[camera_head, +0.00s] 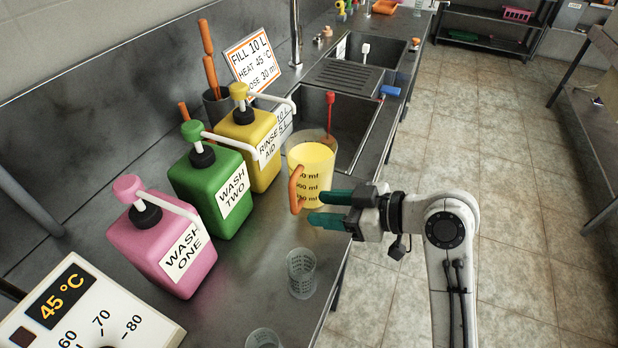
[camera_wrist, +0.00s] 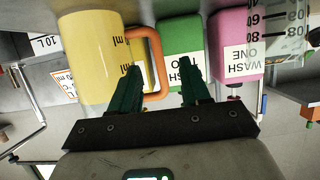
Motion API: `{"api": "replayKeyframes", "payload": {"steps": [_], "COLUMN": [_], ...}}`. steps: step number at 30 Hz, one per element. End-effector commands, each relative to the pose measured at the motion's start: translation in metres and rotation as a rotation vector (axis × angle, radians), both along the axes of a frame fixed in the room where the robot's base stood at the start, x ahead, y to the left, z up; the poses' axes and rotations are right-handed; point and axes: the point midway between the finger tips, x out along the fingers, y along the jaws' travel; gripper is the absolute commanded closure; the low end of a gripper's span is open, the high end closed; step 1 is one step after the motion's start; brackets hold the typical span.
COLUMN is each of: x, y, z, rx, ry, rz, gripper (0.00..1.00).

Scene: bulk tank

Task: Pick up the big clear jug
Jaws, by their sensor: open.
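The big clear jug (camera_head: 318,166) stands upright on the steel counter, in front of the yellow bottle. It looks yellow inside and has dark ml marks and an orange handle (camera_head: 295,188). In the wrist view the jug (camera_wrist: 88,60) fills the upper left, with its handle (camera_wrist: 151,38) on its right side. My gripper (camera_head: 318,207) is open and empty, reaching in from the right at the jug's near side. In the wrist view its teal fingers (camera_wrist: 160,88) lie to either side of part of the handle. I cannot tell whether they touch it.
Pink (camera_head: 165,248), green (camera_head: 212,190) and yellow (camera_head: 252,145) pump bottles stand left of the jug. A small clear cup (camera_head: 301,273) stands nearer, with another (camera_head: 263,340) at the bottom edge. A sink (camera_head: 345,120) lies behind. The counter's front edge runs below my gripper.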

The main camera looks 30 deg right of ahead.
Motion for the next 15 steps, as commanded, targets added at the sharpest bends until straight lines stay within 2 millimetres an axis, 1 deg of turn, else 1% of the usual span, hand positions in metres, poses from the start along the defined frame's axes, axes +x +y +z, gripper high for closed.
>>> {"api": "replayKeyframes", "payload": {"steps": [3,11,15], "x": [0.013,0.027,0.044], "y": [0.009,0.019,0.029], "z": [-0.006,-0.012,-0.018], "rx": [0.002,0.0,0.0], "ry": [0.002,0.003,0.004], "rz": [0.001,-0.001,-0.001], "gripper": [0.53,0.53,0.53]}}
